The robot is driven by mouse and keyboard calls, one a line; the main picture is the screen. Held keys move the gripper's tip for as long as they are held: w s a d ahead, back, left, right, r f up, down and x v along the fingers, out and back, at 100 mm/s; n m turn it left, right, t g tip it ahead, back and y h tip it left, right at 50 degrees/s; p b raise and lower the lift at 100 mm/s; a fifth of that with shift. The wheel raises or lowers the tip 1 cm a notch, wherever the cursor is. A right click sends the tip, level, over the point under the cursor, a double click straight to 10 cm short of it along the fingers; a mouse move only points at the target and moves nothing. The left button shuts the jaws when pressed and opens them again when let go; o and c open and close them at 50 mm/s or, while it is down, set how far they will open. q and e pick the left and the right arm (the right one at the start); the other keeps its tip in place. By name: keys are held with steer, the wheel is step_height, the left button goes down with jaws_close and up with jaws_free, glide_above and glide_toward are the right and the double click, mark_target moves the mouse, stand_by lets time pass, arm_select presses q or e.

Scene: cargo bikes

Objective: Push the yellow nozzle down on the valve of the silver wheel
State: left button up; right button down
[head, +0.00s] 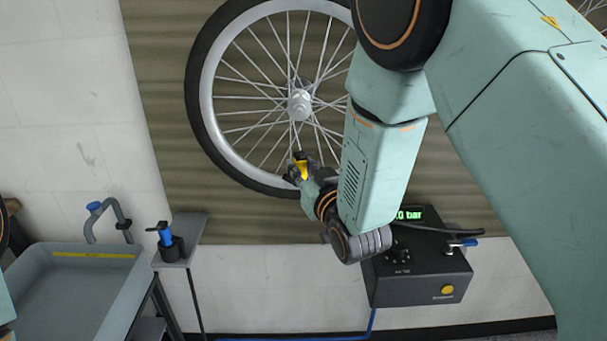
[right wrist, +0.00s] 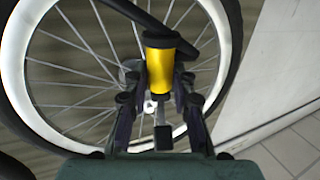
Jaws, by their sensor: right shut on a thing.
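The silver wheel (head: 208,92) with its black tyre lies in the upper middle of the head view, and its rim and spokes also fill the left of the right wrist view (right wrist: 40,125). My right gripper (head: 299,170) is shut on the yellow nozzle (head: 302,168), over the inner side of the rim at the wheel's lower right. In the right wrist view the yellow nozzle (right wrist: 158,65) stands between the two fingers, with a black hose at its top. I cannot make out the valve clearly, nor whether the nozzle touches it. My left gripper is out of view.
A black pump box (head: 415,280) with a green bar display stands at the lower right. A blue nozzle (head: 165,236) sits in a holder on a small grey shelf (head: 190,224). A grey tub (head: 75,247) is at lower left. My right arm covers the wheel's right side.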

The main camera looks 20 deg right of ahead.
steer(key=w+d+b, duration=0.2)
steer(key=w, duration=0.7)
steer(key=shift+w+d, duration=0.35)
stand_by(0.5)
steer(key=shift+s+f+b, duration=0.1)
steer(key=shift+f+b, duration=0.4)
steer(key=shift+f, duration=0.25)
stand_by(1.8)
steer(key=c, duration=1)
jaws_free()
steer(key=shift+c, duration=0.2)
steer(key=shift+o, duration=0.6)
steer(key=shift+s, duration=0.1)
